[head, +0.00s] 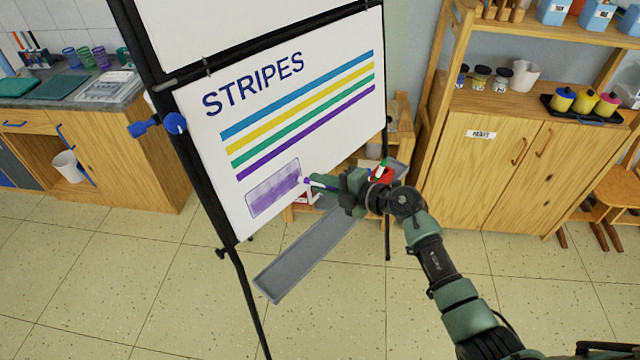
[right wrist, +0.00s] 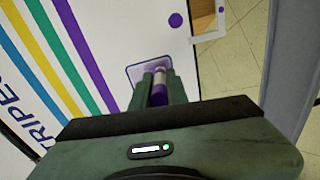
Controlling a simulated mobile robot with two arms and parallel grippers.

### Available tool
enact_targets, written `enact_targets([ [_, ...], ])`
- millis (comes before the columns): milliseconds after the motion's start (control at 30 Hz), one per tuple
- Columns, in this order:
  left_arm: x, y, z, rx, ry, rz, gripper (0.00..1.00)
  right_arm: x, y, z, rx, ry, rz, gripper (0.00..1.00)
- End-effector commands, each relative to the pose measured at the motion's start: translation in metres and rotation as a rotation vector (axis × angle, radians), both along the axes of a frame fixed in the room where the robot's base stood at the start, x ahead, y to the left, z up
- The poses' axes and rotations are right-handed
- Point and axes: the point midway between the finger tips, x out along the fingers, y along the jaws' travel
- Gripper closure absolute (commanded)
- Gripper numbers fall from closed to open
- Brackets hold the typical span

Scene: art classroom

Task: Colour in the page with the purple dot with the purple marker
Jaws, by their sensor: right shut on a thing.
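The page (head: 215,110) headed STRIPES hangs tilted on a black easel, with blue, yellow, green and purple stripes. Below the stripes is an outlined box (head: 272,190) filled with patchy light purple. In the right wrist view a purple dot (right wrist: 175,20) shows on the white sheet beyond the box; I cannot make it out in the head view. My right gripper (head: 322,185) is shut on the purple marker (head: 309,182), at the right end of the box. The marker also shows between the fingers (right wrist: 159,88). Whether its tip touches the page is unclear. My left gripper is not in view.
A grey easel tray (head: 300,262) runs below the page, under my right arm. A red item (head: 381,174) stands near its far end. A wooden cabinet (head: 490,170) stands at the right and a sink counter (head: 120,140) at the left. Open tiled floor lies in front.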

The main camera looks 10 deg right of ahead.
Motion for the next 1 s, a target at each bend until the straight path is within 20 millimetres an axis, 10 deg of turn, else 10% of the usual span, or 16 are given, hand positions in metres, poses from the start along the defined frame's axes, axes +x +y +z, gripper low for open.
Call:
enact_targets([
  [1000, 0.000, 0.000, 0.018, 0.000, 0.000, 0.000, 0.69, 0.011, -0.010, 0.019, -0.001, -0.001, 0.000, 1.00],
])
